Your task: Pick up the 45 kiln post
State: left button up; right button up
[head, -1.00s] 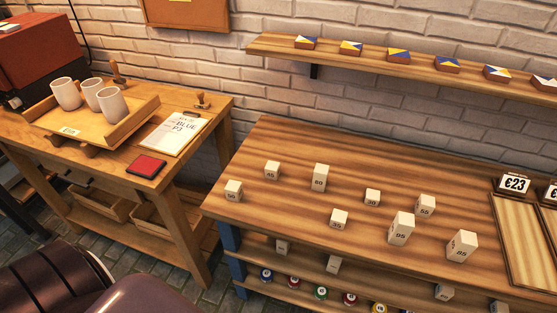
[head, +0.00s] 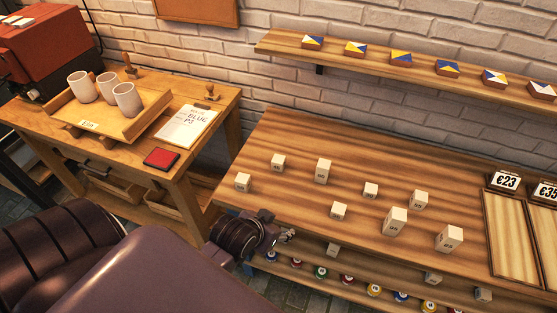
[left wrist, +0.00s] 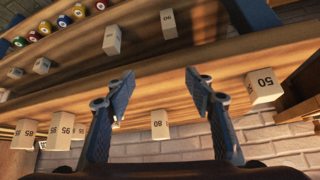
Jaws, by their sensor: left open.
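Several pale kiln posts with small printed numbers stand on the striped wooden table (head: 300,130). In the head view, the post (head: 278,162) at the back left seems to read 45, but the print is too small to be sure. My left gripper (head: 287,236) is at the table's front edge, in front of the posts and apart from them. In the left wrist view the left gripper (left wrist: 158,85) has its fingers wide apart with nothing held. That view shows one post (left wrist: 160,124) beyond the gap and another (left wrist: 264,87) right of the fingers. My right gripper is out of view.
Neighbouring posts include a front-left one (head: 243,182) and a taller one (head: 323,171). A lower shelf holds more posts (head: 333,250) and paint bottles (head: 320,272). A side table with cups (head: 127,99) and a red pad (head: 161,158) stands left. A tile shelf (head: 385,62) runs above.

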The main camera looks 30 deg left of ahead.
aim_at(277, 162)
pick_arm(q)
jog(key=w+a+t, duration=0.1)
jog(key=w, duration=0.1)
jog(key=w+a+n, duration=0.1)
jog(key=w+a, duration=0.1)
jog(key=w, duration=0.1)
jog(key=w+a+t+y, duration=0.1)
jog(key=w, duration=0.1)
jog(key=shift+w+a+r+t, duration=0.25)
jog(key=shift+w+a+t, duration=0.05)
jog(key=shift+a, duration=0.05)
jog(key=w+a+n+t, duration=0.1)
jog(key=w+a, duration=0.1)
jog(key=w+a+r+t+y, duration=0.1)
jog(key=w+a, duration=0.1)
jog(key=w+a+r+n+t+y, duration=0.1)
jog(key=w+a, duration=0.1)
jog(key=w, duration=0.1)
jog(key=shift+w+a+n, duration=0.1)
jog(key=shift+a+n, duration=0.2)
jog(key=shift+p+x, duration=0.8)
jog(key=shift+x, duration=2.25)
jog(key=shift+w+a+f, duration=0.15)
jog(key=shift+w+a, duration=0.1)
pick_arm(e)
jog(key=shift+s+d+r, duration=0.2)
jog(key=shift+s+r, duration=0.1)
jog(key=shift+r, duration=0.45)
pick_arm(q)
jog(key=shift+c, duration=0.6)
